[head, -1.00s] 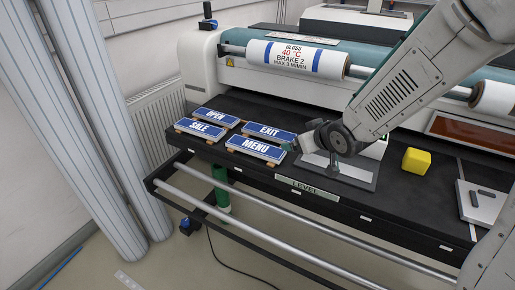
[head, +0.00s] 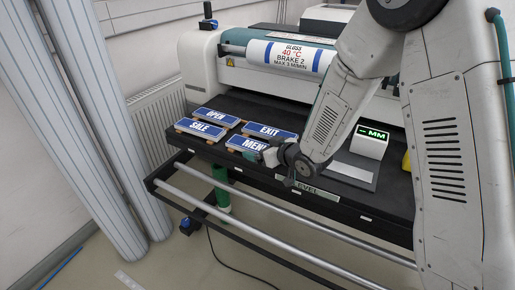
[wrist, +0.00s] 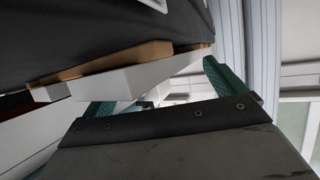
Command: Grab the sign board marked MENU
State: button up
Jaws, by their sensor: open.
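The blue MENU sign board (head: 243,143) lies at the front of the dark table in the head view, its right end hidden by my gripper. My gripper (head: 265,158) is at that right end, close to the table's front edge. In the wrist view, my gripper's two teal fingers (wrist: 155,85) are spread apart. A pale board edge (wrist: 140,78) with brown wooden supports (wrist: 120,62) shows just beyond and between them, probably the MENU board. I cannot tell whether the fingers touch it.
The EXIT board (head: 270,132) is just behind MENU; SALE (head: 200,128) and OPEN (head: 215,115) lie to the left. A printed roller (head: 290,55) is behind. A device with a green display (head: 370,142) stands right. Metal rails (head: 250,215) run along the front.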

jog(key=shift+w+a+f, duration=0.2)
jog(key=shift+w+a, duration=0.05)
jog(key=shift+w, duration=0.05)
jog(key=shift+c, duration=0.2)
jog(key=c, duration=1.3)
jog(key=shift+c, duration=0.2)
